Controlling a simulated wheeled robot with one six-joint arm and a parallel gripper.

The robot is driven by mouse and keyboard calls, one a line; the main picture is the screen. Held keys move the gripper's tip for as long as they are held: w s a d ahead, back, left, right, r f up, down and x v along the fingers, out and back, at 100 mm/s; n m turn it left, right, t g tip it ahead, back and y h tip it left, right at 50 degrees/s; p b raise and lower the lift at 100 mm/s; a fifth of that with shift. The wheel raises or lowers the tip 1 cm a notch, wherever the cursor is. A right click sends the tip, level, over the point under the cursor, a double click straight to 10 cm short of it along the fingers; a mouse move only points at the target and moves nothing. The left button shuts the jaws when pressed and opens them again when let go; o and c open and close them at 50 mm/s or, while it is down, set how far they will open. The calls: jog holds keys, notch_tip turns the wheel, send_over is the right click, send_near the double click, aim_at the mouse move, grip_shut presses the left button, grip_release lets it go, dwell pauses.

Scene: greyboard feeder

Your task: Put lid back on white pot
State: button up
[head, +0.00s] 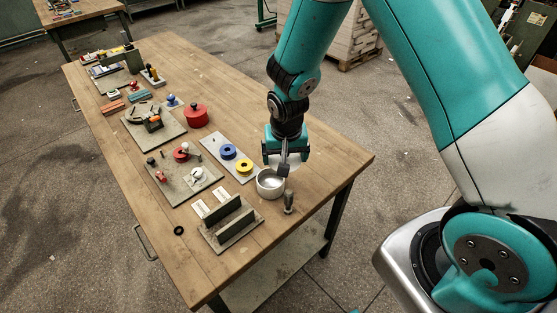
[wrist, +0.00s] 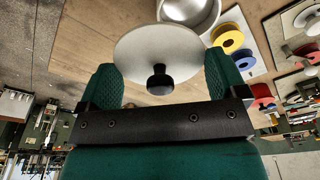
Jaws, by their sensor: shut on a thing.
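The white pot (head: 270,188) stands open on the workbench near its right front part, with its inside showing. It also shows at the top of the wrist view (wrist: 192,12). The lid (wrist: 155,45) is a pale round disc with a black knob. It sits between the two green fingers of my gripper (wrist: 162,80), with the knob side towards the wrist camera. My gripper (head: 284,168) is shut on the lid, just behind and above the pot in the head view. Only a pale edge of the lid shows there, and the gripper hides the rest.
A grey metal cylinder (head: 289,202) stands close to the right of the pot. A slotted holder (head: 231,223) lies to its front left. A plate with blue and yellow rings (head: 217,147) and a red pot (head: 196,115) are further left. The bench's right end is clear.

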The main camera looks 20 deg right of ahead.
jog(key=a, duration=0.1)
jog(key=w+a+m+b, duration=0.1)
jog(key=a, duration=0.1)
jog(key=shift+w+a+m, duration=0.3)
jog(key=shift+m, duration=0.1)
jog(key=shift+f+b, duration=2.4)
jog(key=shift+f, duration=0.65)
jog(key=shift+s, duration=0.1)
jog(key=shift+f, duration=0.15)
jog(key=o, duration=0.6)
